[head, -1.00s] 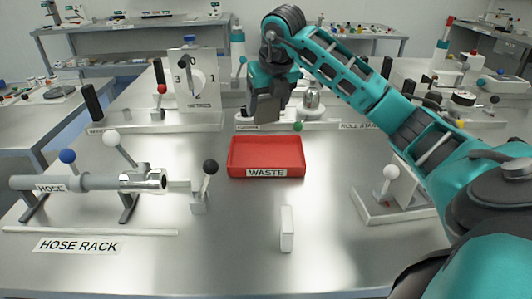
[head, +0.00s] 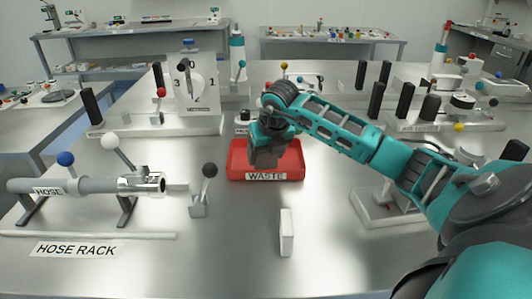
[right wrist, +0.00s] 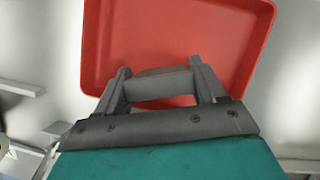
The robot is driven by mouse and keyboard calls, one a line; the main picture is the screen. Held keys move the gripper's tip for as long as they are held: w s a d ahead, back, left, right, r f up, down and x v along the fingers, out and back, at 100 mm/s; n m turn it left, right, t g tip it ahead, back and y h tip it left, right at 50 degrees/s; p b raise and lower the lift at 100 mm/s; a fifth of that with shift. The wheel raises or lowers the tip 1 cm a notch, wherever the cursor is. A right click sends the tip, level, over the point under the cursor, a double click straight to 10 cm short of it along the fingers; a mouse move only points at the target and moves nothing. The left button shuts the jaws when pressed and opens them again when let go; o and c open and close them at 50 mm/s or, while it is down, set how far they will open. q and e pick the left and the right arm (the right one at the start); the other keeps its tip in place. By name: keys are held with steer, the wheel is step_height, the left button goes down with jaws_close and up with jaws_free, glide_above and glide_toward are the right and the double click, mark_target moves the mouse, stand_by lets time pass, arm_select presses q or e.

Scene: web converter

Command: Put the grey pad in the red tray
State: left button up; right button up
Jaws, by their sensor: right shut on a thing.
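The grey pad (right wrist: 160,86) shows in the right wrist view as a short grey block between the fingers of my right gripper (right wrist: 162,88). That gripper is shut on it. The red tray (right wrist: 225,45) lies beyond the fingers in the same view. In the head view the red tray (head: 293,160), labelled WASTE, is on the bench, and my right gripper (head: 265,160) points down over its left-middle part. The pad cannot be told apart from the gripper there. The height of the pad above the tray floor is unclear. My left gripper is not in view.
A small white upright block (head: 287,232) stands in front of the tray. The hose rack (head: 90,186) with its levers is at left, and a black-knobbed lever (head: 207,180) stands left of the tray. The front middle of the bench is mostly clear.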

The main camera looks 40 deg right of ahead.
steer(key=shift+f, duration=0.2)
steer(key=o, duration=1)
steer(key=shift+r, duration=0.5)
steer(key=v, duration=1.1)
steer(key=shift+r, duration=0.25)
steer(key=shift+s, duration=0.1)
